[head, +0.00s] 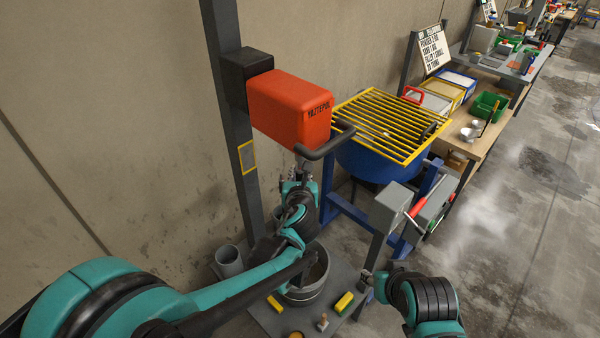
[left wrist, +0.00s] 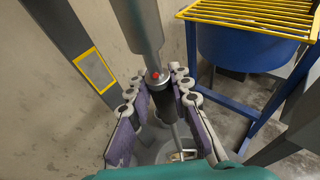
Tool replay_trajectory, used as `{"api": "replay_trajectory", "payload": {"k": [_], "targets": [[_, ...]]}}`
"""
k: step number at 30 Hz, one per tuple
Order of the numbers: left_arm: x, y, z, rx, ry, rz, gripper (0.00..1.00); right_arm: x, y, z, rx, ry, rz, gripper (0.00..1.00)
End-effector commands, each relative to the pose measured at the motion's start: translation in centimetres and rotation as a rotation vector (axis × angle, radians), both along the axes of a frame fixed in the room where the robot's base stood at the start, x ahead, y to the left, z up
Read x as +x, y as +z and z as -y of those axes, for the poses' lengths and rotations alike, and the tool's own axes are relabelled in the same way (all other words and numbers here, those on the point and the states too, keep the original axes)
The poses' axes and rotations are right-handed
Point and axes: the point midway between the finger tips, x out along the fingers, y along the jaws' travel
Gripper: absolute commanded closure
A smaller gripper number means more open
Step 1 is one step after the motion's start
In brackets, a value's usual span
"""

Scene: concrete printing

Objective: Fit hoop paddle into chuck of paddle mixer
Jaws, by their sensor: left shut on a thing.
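The paddle mixer (head: 290,108) is an orange-red box on a dark post, with a black handle bar at its lower front. Its grey chuck (left wrist: 142,35) comes down from the top of the left wrist view and has a red dot near its lower end. My left gripper (head: 301,185) is under the mixer. In the left wrist view its fingers (left wrist: 160,95) are closed around the dark shaft of the hoop paddle (left wrist: 166,108), directly below the chuck. Whether the shaft's top is inside the chuck is unclear. The paddle's hoop is mostly hidden. My right gripper (head: 368,280) is small at lower centre; its jaws are unclear.
A grey bucket (head: 308,292) stands on a low platform below, with yellow blocks (head: 343,303) beside it. A blue tub with a yellow grate (head: 385,122) stands right of the mixer. A grey box with a red lever (head: 390,207) is in front. Open floor lies right.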

Motion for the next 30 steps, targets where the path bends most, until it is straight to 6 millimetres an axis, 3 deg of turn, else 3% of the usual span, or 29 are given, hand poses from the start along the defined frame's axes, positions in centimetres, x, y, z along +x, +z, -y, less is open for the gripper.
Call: {"api": "replay_trajectory", "payload": {"k": [18,30], "targets": [[0.0,1.9,0.0,0.0,0.0,0.001,1.0,0.0,1.5,0.0,0.0,0.0,0.0,0.6],[0.0,0.3,0.0,0.0,0.0,0.0,1.0,0.0,0.1,0.0,0.0,0.0,0.0,0.6]]}}
